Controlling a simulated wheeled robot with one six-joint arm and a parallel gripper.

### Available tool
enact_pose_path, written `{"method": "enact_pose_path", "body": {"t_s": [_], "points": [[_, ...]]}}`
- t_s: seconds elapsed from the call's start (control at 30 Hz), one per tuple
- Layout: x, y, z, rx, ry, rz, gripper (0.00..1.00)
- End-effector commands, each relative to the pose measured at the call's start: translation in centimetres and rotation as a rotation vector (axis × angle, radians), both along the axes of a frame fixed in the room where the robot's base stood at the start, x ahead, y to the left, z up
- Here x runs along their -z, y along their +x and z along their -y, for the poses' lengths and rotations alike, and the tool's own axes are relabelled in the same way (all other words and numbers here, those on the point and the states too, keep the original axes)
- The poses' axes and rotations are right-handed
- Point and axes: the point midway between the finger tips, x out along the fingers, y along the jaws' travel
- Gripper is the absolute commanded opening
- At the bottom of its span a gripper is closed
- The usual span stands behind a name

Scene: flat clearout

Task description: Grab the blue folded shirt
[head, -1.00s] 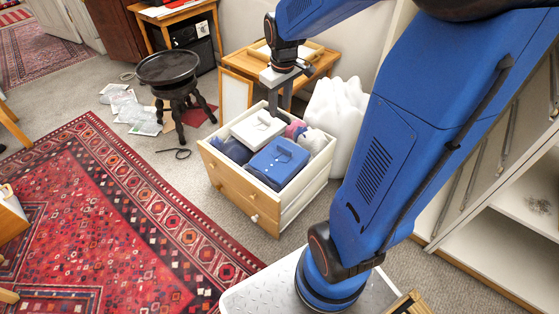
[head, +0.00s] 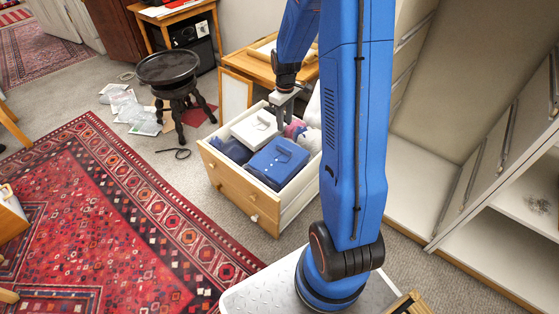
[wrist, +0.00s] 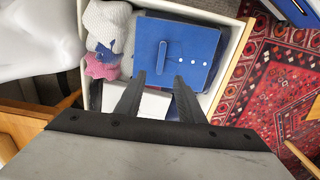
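The blue folded shirt (head: 277,162) lies flat in the front right part of an open wooden drawer (head: 243,196). In the wrist view the shirt (wrist: 196,45) shows a collar strip and several white buttons. My gripper (wrist: 160,82) is open and empty, its two dark fingers apart and pointing down at the drawer. Its fingertips overlap the shirt's near edge in the wrist view. In the head view my gripper (head: 281,124) is over the back of the drawer, above and behind the shirt. I cannot tell the exact height gap.
A white folded garment (head: 255,129), a dark blue item (head: 232,150) and pink and white knitwear (head: 303,133) share the drawer. A wooden desk (head: 262,68) stands behind. A black stool (head: 167,68) and a white shelf unit (head: 465,165) flank the area.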

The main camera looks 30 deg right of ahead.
Motion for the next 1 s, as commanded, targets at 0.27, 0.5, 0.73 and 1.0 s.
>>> {"method": "enact_pose_path", "body": {"t_s": [0.27, 0.5, 0.73, 1.0], "points": [[5.1, -0.1, 0.0, 0.0, 0.001, -0.004, 0.35], [7.8, -0.1, 0.0, 0.0, 0.001, -0.001, 0.35], [9.2, -0.2, -0.1, 0.0, 0.001, -0.003, 0.35], [12.6, -0.3, -0.1, 0.0, 0.001, -0.001, 0.35]]}}
